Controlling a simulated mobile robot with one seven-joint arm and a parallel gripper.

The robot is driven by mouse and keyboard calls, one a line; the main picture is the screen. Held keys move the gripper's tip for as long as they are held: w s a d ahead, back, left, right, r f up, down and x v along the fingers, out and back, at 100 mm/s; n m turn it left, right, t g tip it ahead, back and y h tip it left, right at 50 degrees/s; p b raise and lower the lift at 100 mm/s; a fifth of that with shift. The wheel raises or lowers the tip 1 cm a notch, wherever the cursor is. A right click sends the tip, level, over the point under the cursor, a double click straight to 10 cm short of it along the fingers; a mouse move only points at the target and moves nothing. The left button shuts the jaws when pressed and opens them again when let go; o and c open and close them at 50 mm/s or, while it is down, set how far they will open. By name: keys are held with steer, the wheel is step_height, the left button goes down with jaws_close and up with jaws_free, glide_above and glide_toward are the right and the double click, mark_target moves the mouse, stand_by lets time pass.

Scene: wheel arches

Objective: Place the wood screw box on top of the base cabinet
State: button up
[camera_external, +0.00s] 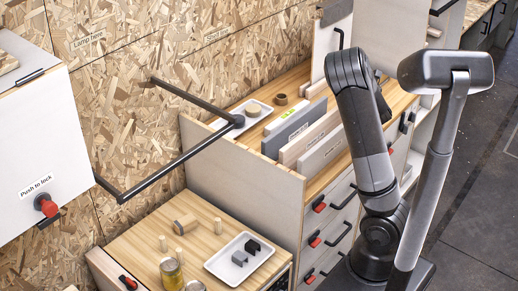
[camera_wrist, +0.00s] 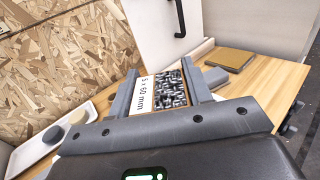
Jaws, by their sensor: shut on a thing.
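The wood screw box (camera_wrist: 170,91) has a white label reading "5 x 60 mm" and a face patterned with dark screws. In the wrist view my gripper (camera_wrist: 163,88) is shut on it, one finger on each side. The box is above or near a wooden worktop (camera_wrist: 270,85); I cannot tell whether it touches. In the external view the gripper and box are hidden behind my arm. The wooden-topped drawer cabinet (camera_external: 297,80) stands there with red-marked dark handles. I cannot tell for certain that it is the base cabinet.
A white tray (camera_external: 225,124) with round items lies on the worktop. Upright boards (camera_external: 310,145) stand along its near side. A brown flat block (camera_wrist: 230,59) lies beyond the gripper. A dark rail (camera_external: 165,172) juts out. A lower bench (camera_external: 140,240) holds wooden pieces and another tray (camera_external: 222,265).

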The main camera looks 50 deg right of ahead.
steer(key=shift+s+d+r, duration=0.15)
steer(key=shift+s+d, duration=0.45)
steer(key=shift+s, duration=0.3)
steer(key=shift+w+d, duration=0.25)
steer(key=shift+w, duration=0.1)
steer(key=s+d+f+n+t+y, duration=0.1)
steer(key=d+f+n+t+y, duration=0.15)
steer(key=d+y, duration=0.2)
steer(key=s+d+f+n+t+y, duration=0.1)
steer(key=s+d+f+n+y, duration=0.1)
steer(key=d+n+y, duration=0.3)
steer(key=s+d+y, duration=0.2)
steer(key=s+d, duration=0.3)
steer(key=s, duration=0.3)
steer(key=shift+t, duration=0.25)
steer(key=w+f, duration=0.2)
steer(key=w, duration=0.1)
steer(key=w+f, duration=0.2)
steer(key=w, duration=0.2)
steer(key=w+f, duration=0.2)
steer(key=w, duration=0.2)
steer(key=shift+a+f, duration=0.15)
steer(key=shift+a, duration=0.1)
steer(key=shift+f, duration=1.95)
steer(key=shift+f, duration=0.1)
